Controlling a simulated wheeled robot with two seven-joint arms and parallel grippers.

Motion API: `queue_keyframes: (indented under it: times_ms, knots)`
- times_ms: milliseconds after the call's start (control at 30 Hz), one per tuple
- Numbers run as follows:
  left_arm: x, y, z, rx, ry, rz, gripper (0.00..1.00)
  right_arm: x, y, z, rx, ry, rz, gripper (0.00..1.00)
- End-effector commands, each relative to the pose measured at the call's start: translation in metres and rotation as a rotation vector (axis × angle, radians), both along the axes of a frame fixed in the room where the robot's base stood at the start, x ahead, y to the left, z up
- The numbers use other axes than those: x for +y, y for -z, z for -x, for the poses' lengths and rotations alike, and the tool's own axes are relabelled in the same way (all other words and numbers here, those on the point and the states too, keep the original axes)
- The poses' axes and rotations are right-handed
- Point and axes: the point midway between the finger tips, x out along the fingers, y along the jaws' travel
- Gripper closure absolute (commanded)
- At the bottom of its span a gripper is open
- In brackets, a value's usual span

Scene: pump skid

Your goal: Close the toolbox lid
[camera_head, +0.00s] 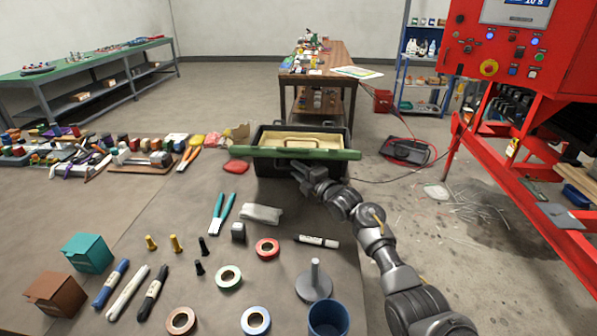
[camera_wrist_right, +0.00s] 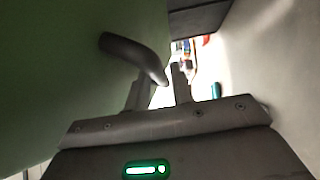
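My right gripper (camera_head: 302,172) is at the near, outer face of the lid, just below that strip. In the right wrist view the green lid (camera_wrist_right: 60,100) fills the left side. A dark curved handle (camera_wrist_right: 130,48) reaches in between the fingertips of my right gripper (camera_wrist_right: 164,78). Whether the fingers clamp it is unclear. My left gripper is out of view.
Green-handled pliers (camera_head: 222,213), a grey cloth (camera_head: 261,213), tape rolls and markers lie on the near table. Several tools and blocks crowd the table left of the toolbox. A red machine frame (camera_head: 520,150) stands at the right.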

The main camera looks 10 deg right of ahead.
Motion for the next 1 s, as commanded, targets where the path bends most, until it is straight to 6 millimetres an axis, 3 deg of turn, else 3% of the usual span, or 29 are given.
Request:
queue_keyframes:
  times_ms: [133,333,667,867,1000]
  knots:
    - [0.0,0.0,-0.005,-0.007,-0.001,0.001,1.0,0.0,0.0,0.0,0.0,0.0,0.0,0.77]
    - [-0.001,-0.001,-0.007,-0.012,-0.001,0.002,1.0,0.0,0.0,0.0,0.0,0.0,0.0,1.0]
    - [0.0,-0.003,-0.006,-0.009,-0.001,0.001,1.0,0.0,-0.002,0.0,0.006,-0.001,0.0,1.0]
    - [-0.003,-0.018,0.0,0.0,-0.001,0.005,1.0,0.0,-0.014,0.0,0.056,-0.001,-0.01,1.0]
    - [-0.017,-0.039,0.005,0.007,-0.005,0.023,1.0,0.0,-0.029,-0.001,0.136,-0.001,-0.023,1.0]
